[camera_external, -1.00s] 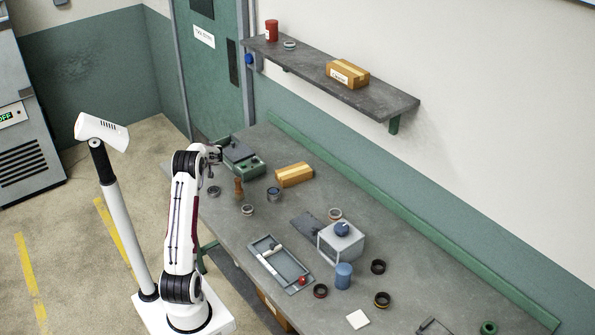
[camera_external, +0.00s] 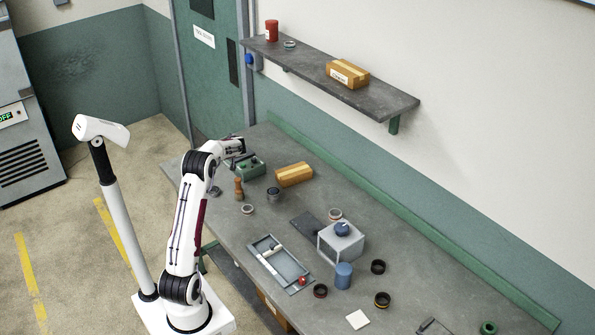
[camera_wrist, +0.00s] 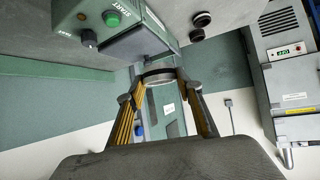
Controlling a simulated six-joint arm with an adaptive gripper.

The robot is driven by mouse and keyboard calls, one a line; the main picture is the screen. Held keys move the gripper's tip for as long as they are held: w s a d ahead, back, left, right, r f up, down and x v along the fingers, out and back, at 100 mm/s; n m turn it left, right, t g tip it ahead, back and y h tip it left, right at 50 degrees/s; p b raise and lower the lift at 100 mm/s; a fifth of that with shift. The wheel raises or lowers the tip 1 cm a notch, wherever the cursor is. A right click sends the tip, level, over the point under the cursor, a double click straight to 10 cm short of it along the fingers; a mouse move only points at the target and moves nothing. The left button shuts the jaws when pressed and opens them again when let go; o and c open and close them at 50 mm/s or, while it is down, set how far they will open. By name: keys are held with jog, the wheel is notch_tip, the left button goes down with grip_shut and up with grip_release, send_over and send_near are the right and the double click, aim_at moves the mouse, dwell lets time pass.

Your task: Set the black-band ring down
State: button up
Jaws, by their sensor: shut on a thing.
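My gripper (camera_wrist: 160,82) shows in the wrist view with its two fingers shut on a ring (camera_wrist: 158,74). The ring has a pale metal rim and a dark band, and sits between the fingertips. The green grinder (camera_wrist: 130,38), with a green START button and a black knob, is just beyond the ring in that view. I cannot tell whether the ring touches it. In the external view my gripper (camera_external: 240,145) is over or just behind the green grinder (camera_external: 252,167) at the far end of the bench. The ring is too small to make out there.
A wooden peg (camera_external: 239,187), a cardboard box (camera_external: 294,174) and several loose rings stand on the bench (camera_external: 440,275) near the grinder. A grey box with a blue knob (camera_external: 341,240), a tray (camera_external: 279,263) and a blue cylinder (camera_external: 343,276) are nearer the front.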

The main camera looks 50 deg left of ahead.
jog(key=w+d+m+t+h, duration=0.1)
jog(key=w+d+m+t, duration=0.1)
jog(key=w+d, duration=0.95)
jog(key=w+d+m+t+h, duration=0.2)
jog(key=w+d+m, duration=0.15)
jog(key=d, duration=1.55)
jog(key=w+d+m+t+h, duration=0.1)
jog(key=w+d, duration=0.7)
jog(key=d, duration=0.7)
jog(key=s+d+m+t+h, duration=0.1)
jog(key=s+d+m+h, duration=0.15)
jog(key=d, duration=1.35)
jog(key=s+d+m+t+h, duration=0.15)
jog(key=s+d, duration=0.25)
jog(key=d, duration=1.2)
jog(key=s+d+m+h, duration=0.2)
jog(key=s+d+m, duration=0.1)
jog(key=d, duration=1.3)
jog(key=shift+w+a+f, duration=0.1)
jog(key=shift+f, duration=1.2)
jog(key=shift+w+a+f, duration=0.1)
jog(key=shift+f, duration=1.15)
jog(key=shift+f, duration=3.1)
